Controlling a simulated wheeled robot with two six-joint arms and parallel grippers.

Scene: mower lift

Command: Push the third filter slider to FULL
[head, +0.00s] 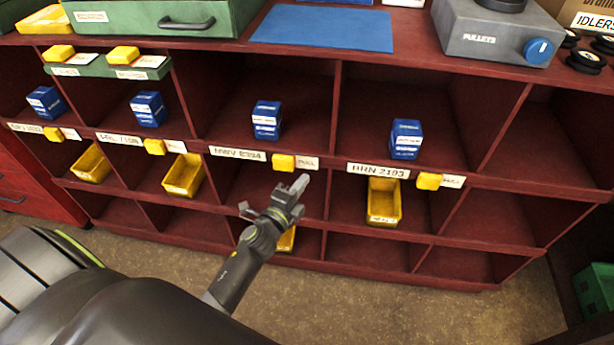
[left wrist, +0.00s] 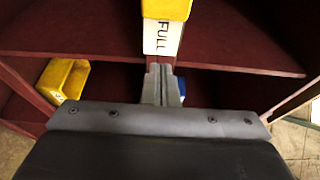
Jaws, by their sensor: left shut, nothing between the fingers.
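The third yellow slider (head: 283,162) along the shelf lip sits just right of the label MWV 8394 (head: 238,153). The white plate (head: 307,163) to its right is uncovered, and in the left wrist view this plate (left wrist: 162,37) reads FULL, with the yellow slider (left wrist: 166,8) at its upper end. My left gripper (head: 299,184) is shut and empty, its tips just below the plate; in the wrist view the closed fingers (left wrist: 160,78) point at the plate's end. I cannot tell whether they touch it. My right gripper is out of view.
Other yellow sliders sit on the same lip, at left (head: 154,147) and right (head: 429,181). Blue boxes (head: 267,120) stand in the bays above. Yellow bins (head: 384,201) stand in the bays below. The red shelf's dividers and lip edges flank the gripper. Floor in front is open.

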